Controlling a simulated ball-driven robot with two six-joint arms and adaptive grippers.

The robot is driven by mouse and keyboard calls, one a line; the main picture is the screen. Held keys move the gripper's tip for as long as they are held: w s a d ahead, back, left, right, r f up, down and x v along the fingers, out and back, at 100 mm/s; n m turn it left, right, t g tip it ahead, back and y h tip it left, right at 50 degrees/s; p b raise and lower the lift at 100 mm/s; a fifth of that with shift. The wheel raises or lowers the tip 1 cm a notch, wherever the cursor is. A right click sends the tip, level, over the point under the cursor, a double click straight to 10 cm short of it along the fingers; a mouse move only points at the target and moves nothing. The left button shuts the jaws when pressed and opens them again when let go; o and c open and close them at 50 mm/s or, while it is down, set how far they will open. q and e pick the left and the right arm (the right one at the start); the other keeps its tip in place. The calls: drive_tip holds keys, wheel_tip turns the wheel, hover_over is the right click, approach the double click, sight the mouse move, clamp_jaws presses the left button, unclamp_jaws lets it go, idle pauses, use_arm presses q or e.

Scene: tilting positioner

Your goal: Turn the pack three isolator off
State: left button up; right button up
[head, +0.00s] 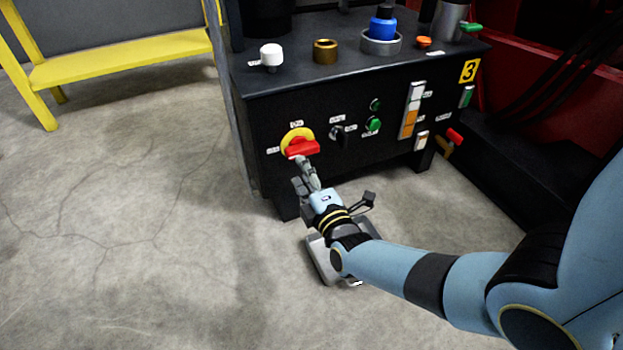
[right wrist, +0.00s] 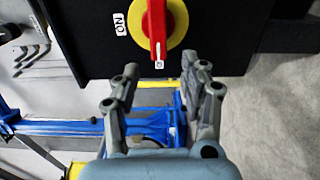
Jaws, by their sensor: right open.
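The isolator is a red handle on a yellow disc (head: 300,143) on the black front panel of the unit marked 3. The handle lies roughly crosswise in the head view, with small white labels above and to the left. In the right wrist view the red handle (right wrist: 156,28) runs up and down, with an ON label (right wrist: 121,24) to its left. My right gripper (head: 306,172) is just below and in front of the handle. Its two fingers (right wrist: 161,75) are open, apart, with nothing between them; the handle's end is just beyond the tips. My left gripper is out of view.
The panel also carries a black selector (head: 338,134), green buttons (head: 373,124) and an orange-white indicator strip (head: 411,112). A yellow bench (head: 120,62) stands at the left.

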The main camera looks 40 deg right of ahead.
drive_tip(key=v, duration=0.4)
drive_tip(key=shift+s+a, duration=0.1)
drive_tip(key=shift+s, duration=0.2)
